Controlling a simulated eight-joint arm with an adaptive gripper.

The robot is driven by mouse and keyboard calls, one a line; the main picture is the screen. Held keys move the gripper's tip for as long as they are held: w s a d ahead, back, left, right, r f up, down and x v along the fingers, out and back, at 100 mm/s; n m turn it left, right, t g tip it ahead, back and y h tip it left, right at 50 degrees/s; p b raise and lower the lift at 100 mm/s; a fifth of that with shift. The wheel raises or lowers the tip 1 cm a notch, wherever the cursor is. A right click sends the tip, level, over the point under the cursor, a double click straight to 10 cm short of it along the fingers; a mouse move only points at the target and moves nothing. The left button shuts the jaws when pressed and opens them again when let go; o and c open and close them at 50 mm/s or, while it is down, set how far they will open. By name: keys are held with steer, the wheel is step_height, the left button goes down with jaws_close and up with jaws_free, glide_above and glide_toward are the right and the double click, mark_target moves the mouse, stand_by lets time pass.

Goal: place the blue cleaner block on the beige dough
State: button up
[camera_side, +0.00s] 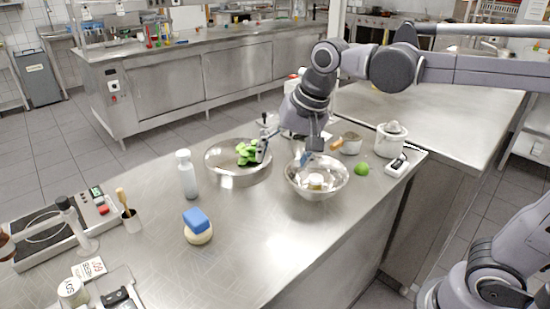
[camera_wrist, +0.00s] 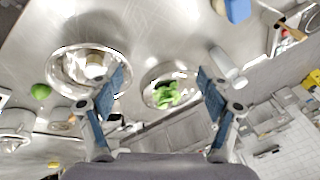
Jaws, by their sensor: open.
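The blue cleaner block (camera_side: 196,219) rests on top of the beige dough (camera_side: 199,237), a pale rounded lump on the steel table, in the side view. The block looks slightly tilted.
A metal bowl (camera_side: 228,180) holds green pieces; another bowl (camera_side: 303,195) holds a pale item. A white bottle (camera_side: 188,176), a lime (camera_side: 361,169) and a white pot (camera_side: 390,142) stand nearby. The table in front of the bowls is clear.

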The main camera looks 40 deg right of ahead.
steer(key=s+d+f+n+t, duration=0.3)
steer(key=s+d+f+n, duration=0.4)
steer(key=s+f, duration=0.2)
steer(key=shift+s+h, duration=0.4)
steer(key=shift+s, duration=0.15)
